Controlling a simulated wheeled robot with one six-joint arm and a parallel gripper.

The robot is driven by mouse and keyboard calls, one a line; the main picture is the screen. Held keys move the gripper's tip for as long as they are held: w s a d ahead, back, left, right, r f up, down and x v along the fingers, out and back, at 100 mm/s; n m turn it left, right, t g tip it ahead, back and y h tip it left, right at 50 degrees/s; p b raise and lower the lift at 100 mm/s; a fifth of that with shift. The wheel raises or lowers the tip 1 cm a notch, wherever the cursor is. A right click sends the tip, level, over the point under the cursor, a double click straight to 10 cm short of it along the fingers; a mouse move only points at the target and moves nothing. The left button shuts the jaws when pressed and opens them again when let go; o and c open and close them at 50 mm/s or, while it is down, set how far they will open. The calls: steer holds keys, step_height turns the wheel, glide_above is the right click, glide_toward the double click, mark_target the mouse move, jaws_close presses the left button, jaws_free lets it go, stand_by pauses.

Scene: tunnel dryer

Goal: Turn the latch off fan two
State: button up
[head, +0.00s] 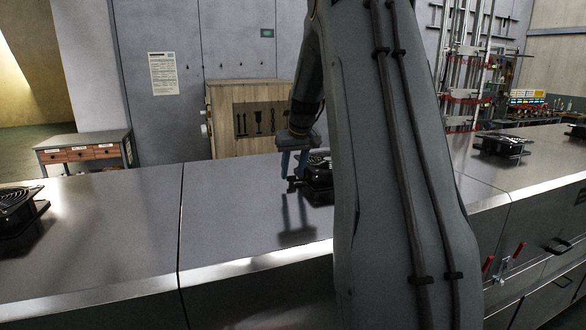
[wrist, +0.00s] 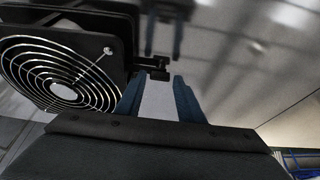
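A black fan (head: 318,182) sits on the grey metal top, partly hidden behind my arm. It fills the upper left of the wrist view (wrist: 70,75), with a ringed guard. A small black latch (head: 292,184) sticks out from the fan's left side in the head view. In the wrist view the latch (wrist: 158,73) reaches out from the fan's right edge. My gripper (head: 292,163) points down above the latch. In the wrist view its blue fingers (wrist: 158,88) stand apart with nothing between them. The latch lies just beyond the fingertips; I cannot tell whether they touch it.
Another fan (head: 16,208) sits at the far left and another (head: 502,145) at the right. Red-handled clamps (head: 502,264) are on the front side at lower right. A wooden crate (head: 245,120) and a drawer table (head: 85,150) stand behind. The top left of my gripper is clear.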

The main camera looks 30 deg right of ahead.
steer(key=shift+w+f, duration=0.15)
steer(key=shift+f, duration=0.25)
steer(key=shift+c, duration=0.4)
steer(key=c, duration=0.7)
